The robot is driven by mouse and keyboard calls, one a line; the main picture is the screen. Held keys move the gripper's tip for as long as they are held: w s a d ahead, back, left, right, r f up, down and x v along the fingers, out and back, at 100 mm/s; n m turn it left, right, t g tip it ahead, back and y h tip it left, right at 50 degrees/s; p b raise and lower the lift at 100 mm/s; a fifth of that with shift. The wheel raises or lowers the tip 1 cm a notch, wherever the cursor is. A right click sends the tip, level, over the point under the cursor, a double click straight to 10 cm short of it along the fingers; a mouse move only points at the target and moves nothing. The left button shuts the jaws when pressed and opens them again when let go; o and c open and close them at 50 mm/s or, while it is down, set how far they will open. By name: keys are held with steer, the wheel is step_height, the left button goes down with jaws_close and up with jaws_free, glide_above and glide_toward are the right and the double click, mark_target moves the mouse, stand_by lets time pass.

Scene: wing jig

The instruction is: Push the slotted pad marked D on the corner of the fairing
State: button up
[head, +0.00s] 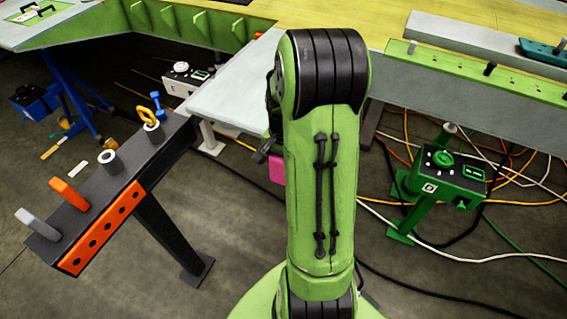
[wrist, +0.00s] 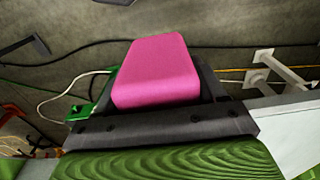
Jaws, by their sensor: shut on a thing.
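A pink pad (wrist: 158,70) sits between the dark jaws of my gripper (wrist: 165,95) in the wrist view. My gripper is shut on it. Neither the slot nor a letter D can be made out on the pad. In the head view, a small part of the pink pad (head: 276,168) shows left of my green arm, which hides most of the gripper. A pale grey panel, perhaps the fairing (head: 232,98), has its near corner left of the arm. The pad appears below and right of that corner, apart from it in the picture. A pale panel edge (wrist: 287,128) also shows in the wrist view.
A dark rack (head: 87,190) with several pegs and an orange front stands at left. A green control box (head: 452,172) stands at right, with loose cables on the floor. A long bench (head: 470,85) runs behind.

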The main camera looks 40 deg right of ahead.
steer(key=shift+w+d+f+p, duration=0.1)
steer(key=shift+w+d+p, duration=0.15)
steer(key=shift+d, duration=0.6)
steer(key=shift+w+d+p, duration=0.1)
steer(key=shift+w+d, duration=0.25)
steer(key=shift+d, duration=0.45)
steer(key=shift+w+d+f+p, duration=0.1)
steer(key=shift+w+d+p, duration=0.15)
steer(key=shift+d, duration=0.6)
steer(key=shift+w+d+r, duration=0.1)
steer(key=shift+d, duration=0.1)
steer(key=o, duration=1.2)
steer(key=shift+o, duration=0.2)
step_height(320, 180, up, 16)
steer(key=p, duration=0.1)
steer(key=shift+s+a, duration=0.2)
